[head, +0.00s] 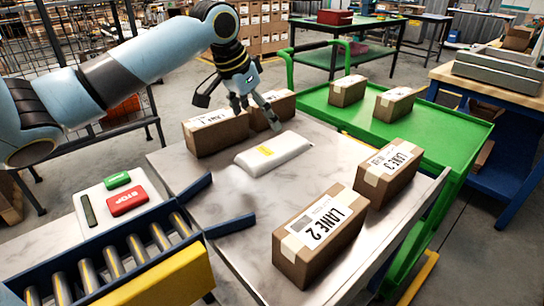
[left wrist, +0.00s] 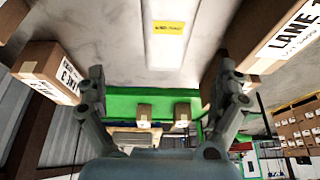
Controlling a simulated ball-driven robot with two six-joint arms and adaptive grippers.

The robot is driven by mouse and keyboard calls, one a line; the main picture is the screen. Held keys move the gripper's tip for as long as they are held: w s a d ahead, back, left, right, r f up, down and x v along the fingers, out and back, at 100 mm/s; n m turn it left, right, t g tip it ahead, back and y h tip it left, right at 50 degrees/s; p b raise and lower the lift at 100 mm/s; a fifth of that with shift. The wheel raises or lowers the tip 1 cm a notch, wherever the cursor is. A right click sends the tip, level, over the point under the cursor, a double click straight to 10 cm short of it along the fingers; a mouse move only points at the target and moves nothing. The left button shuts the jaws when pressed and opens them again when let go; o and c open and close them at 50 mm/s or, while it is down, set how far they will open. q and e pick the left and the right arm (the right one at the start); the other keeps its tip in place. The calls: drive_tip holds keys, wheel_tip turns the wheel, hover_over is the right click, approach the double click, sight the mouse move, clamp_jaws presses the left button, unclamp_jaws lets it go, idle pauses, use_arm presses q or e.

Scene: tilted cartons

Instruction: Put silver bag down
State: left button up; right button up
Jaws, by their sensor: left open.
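The silver bag (head: 272,153), a pale flat packet with a yellow label, lies on the marble-topped table (head: 235,195). In the left wrist view the bag (left wrist: 165,52) lies beyond the fingertips, between their lines. My left gripper (head: 258,115) is open and empty, above the table just behind the bag and apart from it. Its two fingers stand wide apart in the left wrist view (left wrist: 158,90). My right gripper is in neither view.
A roller conveyor (head: 110,262) and a red STOP button (head: 127,201) are at left. A green cart (head: 440,128) stands behind.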

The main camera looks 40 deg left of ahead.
use_arm(q)
drive_tip(key=b, duration=0.1)
hover_over(271, 148)
drive_tip(key=s, duration=0.3)
wheel_tip(271, 148, down, 6)
drive_tip(key=shift+w+d+r, duration=0.1)
drive_tip(key=shift+w+d, duration=0.05)
drive_tip(key=b+x, duration=0.1)
drive_tip(key=x, duration=0.5)
drive_tip(key=shift+w+a, duration=0.1)
drive_tip(key=shift+a, duration=0.15)
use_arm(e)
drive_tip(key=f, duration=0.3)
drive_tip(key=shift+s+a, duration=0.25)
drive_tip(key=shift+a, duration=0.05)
use_arm(q)
drive_tip(key=c, duration=1.1)
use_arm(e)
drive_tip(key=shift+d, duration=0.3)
